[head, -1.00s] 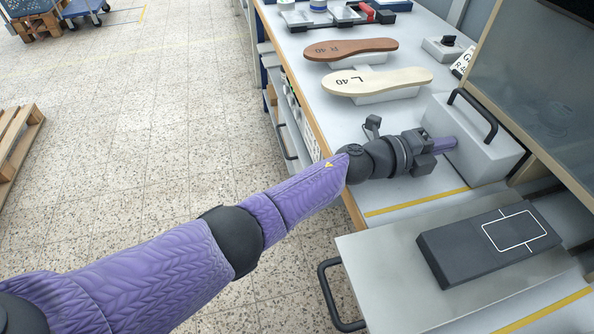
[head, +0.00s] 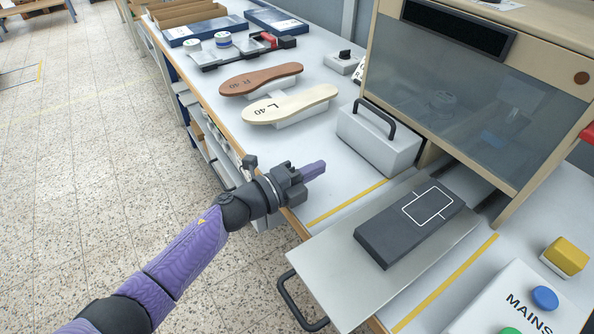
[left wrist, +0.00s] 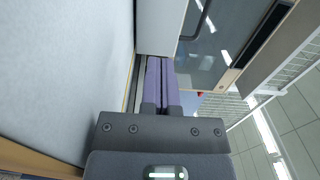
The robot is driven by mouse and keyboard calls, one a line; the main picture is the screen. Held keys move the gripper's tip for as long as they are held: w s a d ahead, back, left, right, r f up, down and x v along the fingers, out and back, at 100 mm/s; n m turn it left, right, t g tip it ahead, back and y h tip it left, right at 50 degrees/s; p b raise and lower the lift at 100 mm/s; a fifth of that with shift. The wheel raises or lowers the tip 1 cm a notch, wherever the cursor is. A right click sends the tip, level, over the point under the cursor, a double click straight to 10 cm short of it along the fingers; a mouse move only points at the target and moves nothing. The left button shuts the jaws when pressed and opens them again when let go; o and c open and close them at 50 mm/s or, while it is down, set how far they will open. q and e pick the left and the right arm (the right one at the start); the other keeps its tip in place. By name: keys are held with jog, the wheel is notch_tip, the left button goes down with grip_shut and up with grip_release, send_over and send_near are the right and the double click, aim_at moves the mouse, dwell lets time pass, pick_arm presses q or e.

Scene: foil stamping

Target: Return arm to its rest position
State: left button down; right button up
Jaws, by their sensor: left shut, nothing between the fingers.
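My left arm comes in from the lower left in the head view. Its gripper (head: 318,168) is at the workbench's front edge, in front of the grey block with a black handle (head: 375,145), apart from it. The purple fingers are closed together and empty, and the left wrist view shows them side by side (left wrist: 160,82). My right gripper is in neither view.
A metal tray (head: 340,278) with a dark block (head: 410,222) sticks out at the front. Insoles, one brown (head: 262,79) and one cream (head: 290,104), rest on stands behind. A machine with a glass door (head: 450,100) stands at right. Floor at left is clear.

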pick_arm(q)
jog(key=shift+p+v, duration=0.35)
jog(key=shift+v, duration=1.45)
